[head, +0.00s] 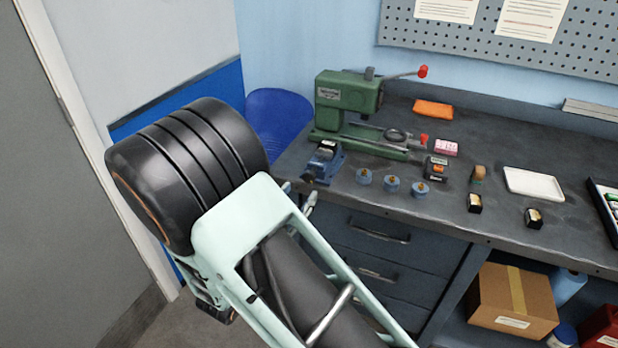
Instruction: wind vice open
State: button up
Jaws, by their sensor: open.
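A small blue vice (325,164) sits at the front left corner of the dark bench. Its jaws are too small in the picture for me to tell how far apart they are. My arm crosses the lower left and hides much of what is in front of the vice. Light grey tips show past the arm's frame, just below and left of the vice, and look like the fingers of my gripper (298,192). They stand apart, with nothing visible held between them. The rest of my gripper is hidden, and I cannot tell whether it touches the vice or its handle.
A green machine (347,97) with red-knobbed levers stands behind the vice. Several small blue round holders (391,183) are to its right. A white tray (533,184) lies farther right. A blue chair (277,122) is at the bench's left. Drawers (385,250) are below.

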aim_at(307, 179)
jog(key=shift+n+y, duration=0.4)
jog(key=shift+y, duration=0.1)
jog(key=x, duration=0.3)
jog(key=f+x, duration=0.1)
jog(key=x, duration=0.5)
jog(key=shift+w+a+f, duration=0.25)
jog(key=shift+w, duration=0.3)
grip_shut()
